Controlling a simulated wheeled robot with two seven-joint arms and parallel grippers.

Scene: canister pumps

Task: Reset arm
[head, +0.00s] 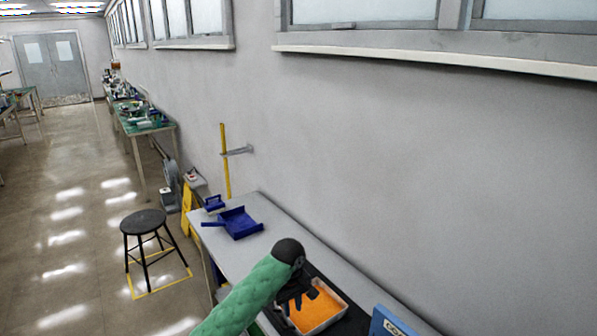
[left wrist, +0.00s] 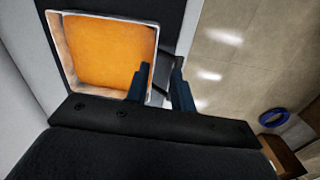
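My left arm, in a green sleeve, reaches in from the bottom of the head view. Its dark left gripper (head: 293,303) is over the left side of a light-rimmed tray (head: 342,309) with an orange inside. In the left wrist view, the two fingers of the left gripper (left wrist: 162,68) stand apart with nothing seen held between them. One finger overlaps the right part of the tray (left wrist: 152,30), and the other is outside its rim. I cannot tell how high the gripper is above it. My right gripper is in neither view.
The tray is on a dark area of the grey bench (head: 283,240) along the wall. A blue lettered box (head: 386,322) is at the right. A black stool (head: 143,221) stands on the floor.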

